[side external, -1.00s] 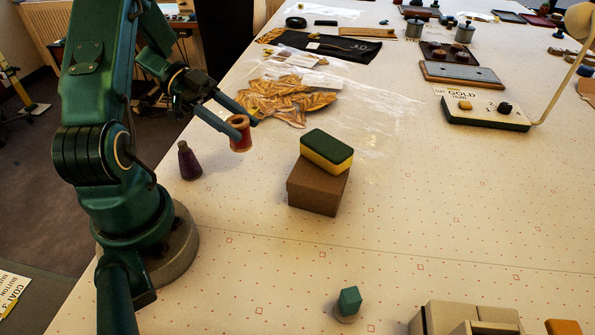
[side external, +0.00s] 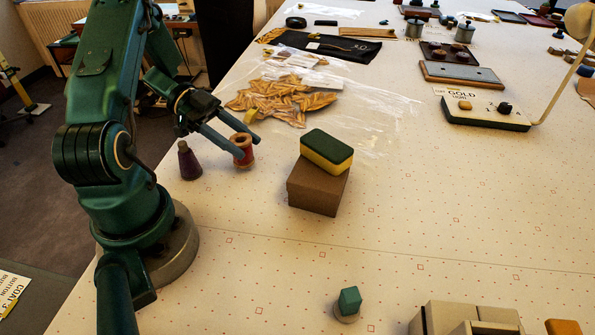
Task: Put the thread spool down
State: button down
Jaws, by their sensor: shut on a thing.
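The thread spool (side external: 242,152), red with tan wooden ends, is between the fingers of my gripper (side external: 249,146). The gripper is shut on it. The spool is upright and low over the cream table (side external: 420,190). I cannot tell for certain whether its base touches the cloth. The near finger crosses in front of part of the spool.
A dark purple cone-shaped object (side external: 189,161) stands just left of the spool. A brown box (side external: 318,186) with a green and yellow sponge-like block (side external: 327,150) on top stands to the right. Gold leaf trim (side external: 282,98) and clear plastic lie behind.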

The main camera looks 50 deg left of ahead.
jog(key=shift+f, duration=0.55)
jog(key=shift+c, duration=1)
grip_release()
